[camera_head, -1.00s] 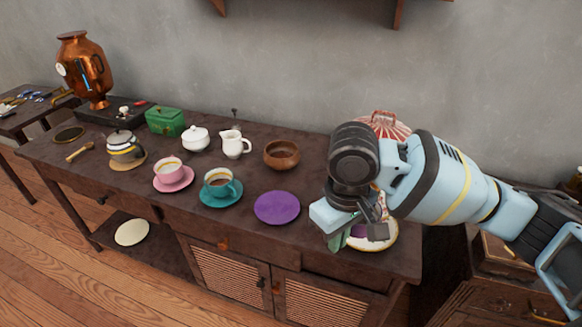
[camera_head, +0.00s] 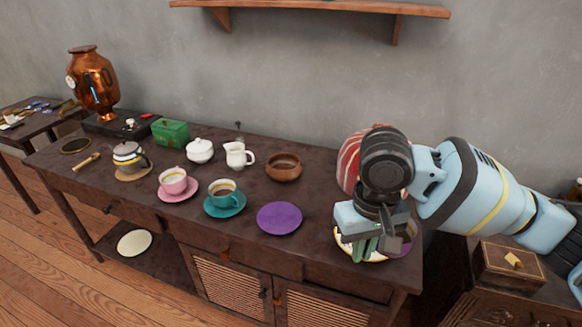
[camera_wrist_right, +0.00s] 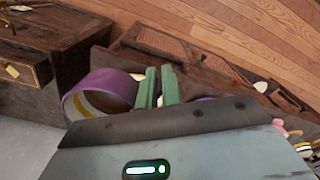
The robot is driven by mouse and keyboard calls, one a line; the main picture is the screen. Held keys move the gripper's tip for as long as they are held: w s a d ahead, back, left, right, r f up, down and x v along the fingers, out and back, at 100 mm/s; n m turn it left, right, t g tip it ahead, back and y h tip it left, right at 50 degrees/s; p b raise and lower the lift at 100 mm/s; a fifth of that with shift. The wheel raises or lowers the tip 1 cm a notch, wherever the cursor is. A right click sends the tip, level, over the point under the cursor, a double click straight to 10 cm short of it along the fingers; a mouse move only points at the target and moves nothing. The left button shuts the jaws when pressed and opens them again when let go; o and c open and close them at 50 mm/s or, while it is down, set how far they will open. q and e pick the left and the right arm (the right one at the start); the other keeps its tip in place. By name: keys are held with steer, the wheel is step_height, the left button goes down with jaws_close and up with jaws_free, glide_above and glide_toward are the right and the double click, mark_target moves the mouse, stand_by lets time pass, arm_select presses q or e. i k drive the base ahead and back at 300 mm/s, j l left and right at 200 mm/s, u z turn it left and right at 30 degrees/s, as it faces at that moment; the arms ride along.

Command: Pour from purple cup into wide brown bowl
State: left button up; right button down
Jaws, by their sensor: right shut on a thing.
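The purple cup shows in the right wrist view (camera_wrist_right: 105,88), with a pale inside and a yellow band, beside and partly behind the green fingertips. In the head view only a purple sliver (camera_head: 407,243) shows beside the gripper. My right gripper (camera_head: 366,247), also in the wrist view (camera_wrist_right: 157,88), is shut on the cup above the right end of the table. The exact grip and the cup's contents are hidden. The wide brown bowl (camera_head: 283,168) stands upright at the back of the table, left of the gripper and apart from it. My left gripper is out of view.
A purple saucer (camera_head: 279,218) lies in front of the bowl. A white creamer (camera_head: 236,154) and teal cup (camera_head: 222,193) stand left. A pale plate (camera_head: 346,238) lies under the gripper; a red-and-white striped object (camera_head: 350,160) stands behind. A shelf (camera_head: 310,9) hangs above.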

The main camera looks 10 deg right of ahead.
mark_target(281, 166)
steer(key=i+j+z, duration=0.1)
steer(key=i+j, duration=0.2)
steer(key=i+j+z, duration=0.1)
steer(key=i+j, duration=0.15)
steer(key=i+j+z, duration=0.15)
steer(key=j, duration=0.3)
steer(key=i+j+z, duration=0.1)
steer(key=i+j, duration=0.25)
steer(key=i+j+z, duration=0.1)
steer(key=j, duration=0.4)
steer(key=i+j+z, duration=0.1)
steer(key=i+j, duration=0.2)
steer(key=j, duration=0.1)
